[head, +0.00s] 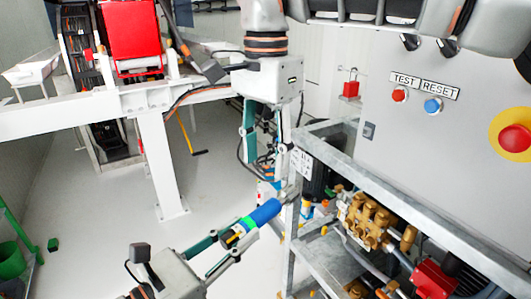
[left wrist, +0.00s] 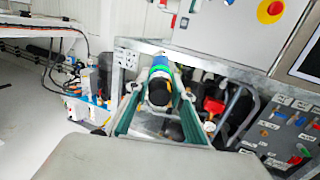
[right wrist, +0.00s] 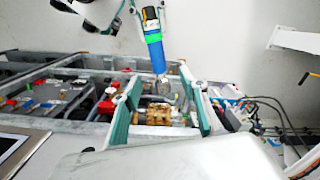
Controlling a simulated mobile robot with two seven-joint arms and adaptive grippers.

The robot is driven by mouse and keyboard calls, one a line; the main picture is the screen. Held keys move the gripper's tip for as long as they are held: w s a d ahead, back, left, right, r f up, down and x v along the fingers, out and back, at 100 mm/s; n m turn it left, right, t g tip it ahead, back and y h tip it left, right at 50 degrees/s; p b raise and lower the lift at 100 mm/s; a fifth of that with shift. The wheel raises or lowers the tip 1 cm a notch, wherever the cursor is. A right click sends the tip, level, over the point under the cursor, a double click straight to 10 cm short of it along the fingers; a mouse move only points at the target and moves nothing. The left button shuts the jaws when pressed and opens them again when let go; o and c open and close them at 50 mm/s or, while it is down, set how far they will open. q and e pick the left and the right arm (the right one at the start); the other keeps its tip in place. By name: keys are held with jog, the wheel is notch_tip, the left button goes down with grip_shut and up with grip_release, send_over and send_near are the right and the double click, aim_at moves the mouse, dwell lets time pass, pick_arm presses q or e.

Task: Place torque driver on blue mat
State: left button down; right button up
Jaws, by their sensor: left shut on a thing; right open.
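The torque driver (head: 262,214) is a blue cylinder with a green band and a dark end. My left gripper (head: 232,241) is shut on it, holding it tilted in the air beside the metal frame. The left wrist view shows the driver (left wrist: 159,86) end-on between the fingers. My right gripper (head: 264,165) is open and empty, above the driver in the head view. In the right wrist view, the driver (right wrist: 153,42) is beyond the open fingers, not between them. I cannot clearly identify the blue mat; a small blue surface (right wrist: 234,103) there is cluttered and may be it.
The metal pump frame (head: 420,232) with brass pump parts (head: 368,218) stands close at right, under a grey control panel (head: 450,60). A white bench (head: 70,122) with a red machine (head: 132,32) is at the back left. Floor is clear in the left middle.

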aim_at(266, 203)
notch_tip(266, 203, down, 12)
jog(key=shift+r, duration=0.1)
dwell(0.5)
pick_arm(q)
jog(key=shift+r, duration=0.1)
pick_arm(e)
grip_shut()
pick_arm(q)
jog(key=c, duration=1.6)
grip_release()
jog(key=shift+c, duration=0.2)
